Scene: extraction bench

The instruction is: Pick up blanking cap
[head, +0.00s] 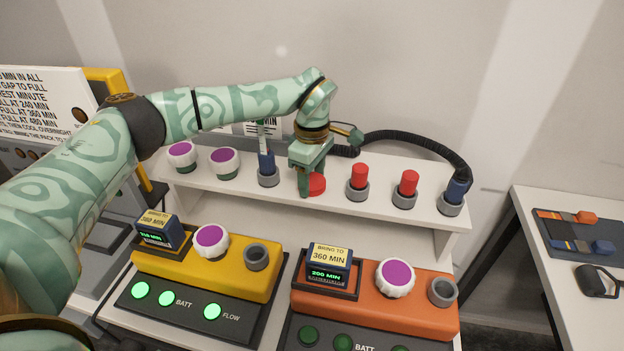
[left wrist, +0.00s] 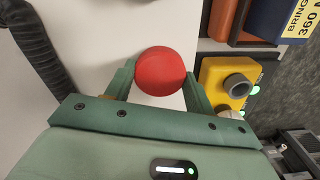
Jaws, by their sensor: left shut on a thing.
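A red blanking cap (head: 317,184) is between the fingers of my left gripper (head: 308,180), over the white shelf. The gripper is shut on it, pointing down. In the left wrist view the cap (left wrist: 160,68) shows as a round red top between the two green fingers (left wrist: 158,88). The fingers hide part of it, and I cannot tell whether its lower end is in a socket. Two more red caps, a nearer one (head: 360,175) and one further right (head: 409,182), stand upright in grey sockets on the shelf. My right gripper is not in view.
A blue plug (head: 266,163) stands left of my gripper. Yellow (head: 185,268) and orange (head: 412,305) units with empty grey ports sit in front, below the shelf.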

